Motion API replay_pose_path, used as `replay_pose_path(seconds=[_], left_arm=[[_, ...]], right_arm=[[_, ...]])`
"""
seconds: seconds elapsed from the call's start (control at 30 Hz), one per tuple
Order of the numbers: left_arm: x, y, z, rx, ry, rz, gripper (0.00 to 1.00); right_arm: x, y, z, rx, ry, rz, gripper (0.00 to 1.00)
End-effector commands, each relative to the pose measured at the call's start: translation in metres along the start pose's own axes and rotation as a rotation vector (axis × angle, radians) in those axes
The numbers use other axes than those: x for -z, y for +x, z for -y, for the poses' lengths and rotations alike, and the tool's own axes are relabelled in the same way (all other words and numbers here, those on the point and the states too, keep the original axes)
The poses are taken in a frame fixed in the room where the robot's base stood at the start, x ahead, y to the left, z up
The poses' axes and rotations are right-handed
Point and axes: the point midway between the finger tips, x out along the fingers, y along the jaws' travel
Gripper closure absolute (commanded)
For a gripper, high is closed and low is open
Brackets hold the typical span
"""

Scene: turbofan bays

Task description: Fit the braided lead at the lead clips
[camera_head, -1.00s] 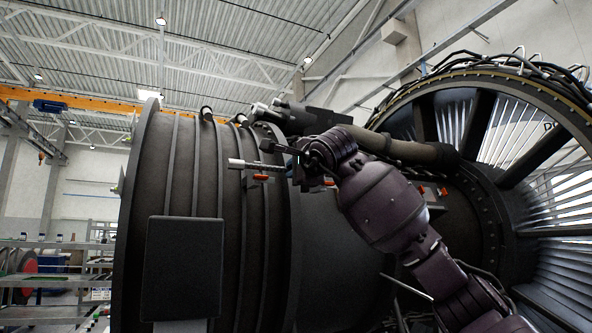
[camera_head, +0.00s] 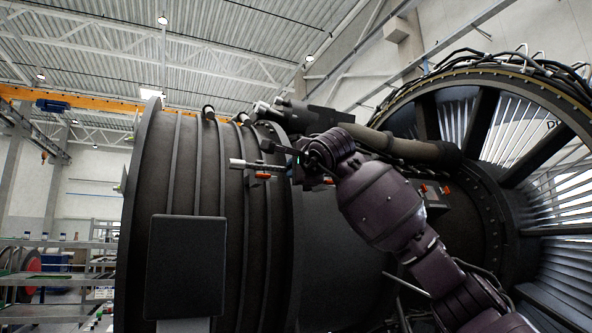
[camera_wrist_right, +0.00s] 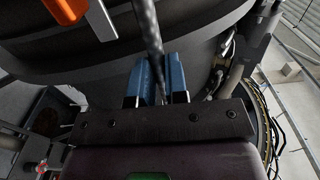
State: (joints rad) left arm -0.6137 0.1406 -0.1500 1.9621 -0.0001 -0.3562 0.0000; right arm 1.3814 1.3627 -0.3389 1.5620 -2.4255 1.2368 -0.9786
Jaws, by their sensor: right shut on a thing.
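My right gripper (camera_head: 296,166) reaches in from the lower right, beside the dark engine casing. In the right wrist view its blue fingers (camera_wrist_right: 160,78) are closed around the dark braided lead (camera_wrist_right: 149,28), which runs up out of the picture. In the head view a grey rod-like end (camera_head: 244,164) sticks out to the left of the gripper; I cannot tell if it is the lead. An orange clip-like part (camera_head: 263,177) sits just below it. An orange part (camera_wrist_right: 66,10) also shows at the wrist view's top left. My left gripper is not in view.
The ribbed engine casing (camera_head: 215,200) fills the middle. A thick pipe (camera_head: 405,150) runs behind my right arm toward the fan ring (camera_head: 487,77). More orange parts (camera_head: 424,189) sit right of the arm. A dark flat panel (camera_head: 186,266) stands at the lower left.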

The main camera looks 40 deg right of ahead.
Motion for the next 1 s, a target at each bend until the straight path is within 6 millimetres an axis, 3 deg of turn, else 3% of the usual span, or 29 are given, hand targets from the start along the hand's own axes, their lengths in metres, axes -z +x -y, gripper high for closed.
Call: replay_pose_path(seconds=[1.0], left_arm=[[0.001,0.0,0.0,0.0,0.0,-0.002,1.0]], right_arm=[[0.0,0.011,0.0,0.001,0.0,0.0,1.0]])
